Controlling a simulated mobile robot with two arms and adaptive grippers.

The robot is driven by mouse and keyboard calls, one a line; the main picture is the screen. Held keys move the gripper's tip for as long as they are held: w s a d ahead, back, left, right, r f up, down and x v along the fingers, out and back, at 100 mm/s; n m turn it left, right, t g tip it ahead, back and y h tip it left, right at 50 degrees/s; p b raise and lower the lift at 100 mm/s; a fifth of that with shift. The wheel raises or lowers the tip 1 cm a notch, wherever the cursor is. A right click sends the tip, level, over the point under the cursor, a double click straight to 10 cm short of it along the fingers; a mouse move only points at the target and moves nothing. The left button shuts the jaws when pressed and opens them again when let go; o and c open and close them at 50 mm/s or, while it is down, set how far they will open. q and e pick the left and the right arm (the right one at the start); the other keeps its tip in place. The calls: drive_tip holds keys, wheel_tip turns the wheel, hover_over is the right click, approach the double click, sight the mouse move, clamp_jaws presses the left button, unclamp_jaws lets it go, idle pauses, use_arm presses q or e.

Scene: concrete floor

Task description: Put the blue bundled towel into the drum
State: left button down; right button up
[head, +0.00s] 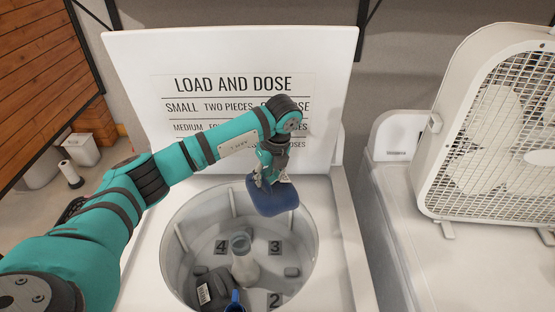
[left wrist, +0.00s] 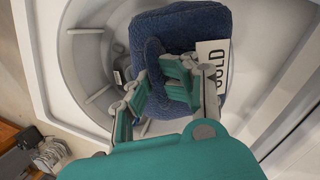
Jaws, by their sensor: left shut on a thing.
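The blue bundled towel (head: 271,196) hangs from my left gripper (head: 272,176), which is shut on it. In the head view it appears over the upper right part of the drum opening. In the left wrist view the towel (left wrist: 175,35) fills the space past the fingers of my left gripper (left wrist: 168,88), with a white tag reading COLD on it. The washer drum (head: 187,232) is open, with a central agitator (head: 243,262) and numbered sections 2, 3 and 4 visible. My right gripper is not in view.
The raised washer lid (head: 130,60) stands behind the drum with LOAD AND DOSE printed on it. A dark item with a barcode label (head: 210,290) and a small blue item (head: 235,303) are low in the drum. A white box fan (head: 500,130) stands on the neighbouring machine at right.

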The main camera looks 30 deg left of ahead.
use_arm(q)
drive_tip(key=shift+f, duration=0.2)
drive_tip(key=shift+b+x, duration=0.8)
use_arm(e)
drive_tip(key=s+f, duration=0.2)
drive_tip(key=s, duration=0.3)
use_arm(q)
wheel_tip(320, 180, down, 5)
drive_tip(key=b, duration=0.3)
drive_tip(key=shift+d, duration=0.15)
drive_tip(key=d+b+x, duration=0.2)
drive_tip(key=b+x, duration=0.5)
drive_tip(key=x, duration=0.3)
drive_tip(key=d+f+b+x, duration=0.1)
drive_tip(key=d+b+x, duration=0.1)
drive_tip(key=b+x, duration=0.5)
drive_tip(key=d+x, duration=0.1)
drive_tip(key=x, duration=0.3)
drive_tip(key=shift+a+b, duration=0.15)
drive_tip(key=shift+b, duration=0.25)
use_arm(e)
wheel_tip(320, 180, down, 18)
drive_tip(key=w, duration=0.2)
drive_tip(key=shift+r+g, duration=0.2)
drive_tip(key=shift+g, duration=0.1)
use_arm(q)
drive_tip(key=shift+w, duration=0.15)
